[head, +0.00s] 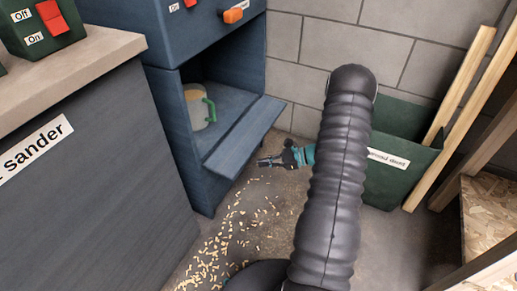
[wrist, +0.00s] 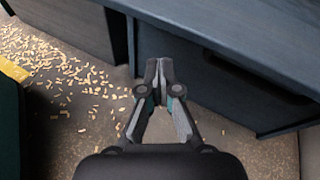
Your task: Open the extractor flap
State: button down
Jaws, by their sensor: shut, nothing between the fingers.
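The extractor flap (head: 245,137) is a blue-grey panel at the low front opening of the blue cabinet (head: 176,125) in the head view. It stands lowered outward, leaving the opening uncovered. Inside stands a pale container with a green handle (head: 203,112). My gripper (head: 262,162) is just beyond the flap's outer edge, low over the floor; whether they touch I cannot tell. In the wrist view my gripper (wrist: 159,66) has its fingertips together with nothing between them. A blue-grey panel, seemingly the flap (wrist: 225,28), crosses the upper right there.
Wood chips (head: 228,240) lie scattered on the floor. A green bin (head: 398,165) stands by the wall behind my arm, with wooden planks (head: 455,110) at right. The sander bench (head: 85,170) stands at left. An orange switch (head: 233,15) is on the cabinet's upper part.

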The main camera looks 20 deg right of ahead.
aim_at(250, 135)
jog(key=w+d+f+m+t+h, duration=0.2)
jog(key=w+d+f+m+t, duration=0.2)
jog(key=d+f+m+t, duration=0.35)
jog(key=w+a+r+p, duration=0.1)
jog(key=w+a+r, duration=0.2)
jog(key=w, duration=0.3)
jog(key=shift+w+a+r+n+g, duration=0.15)
jog(key=shift+a+r+n+g, duration=0.2)
jog(key=shift+a, duration=0.55)
jog(key=shift+d, duration=0.1)
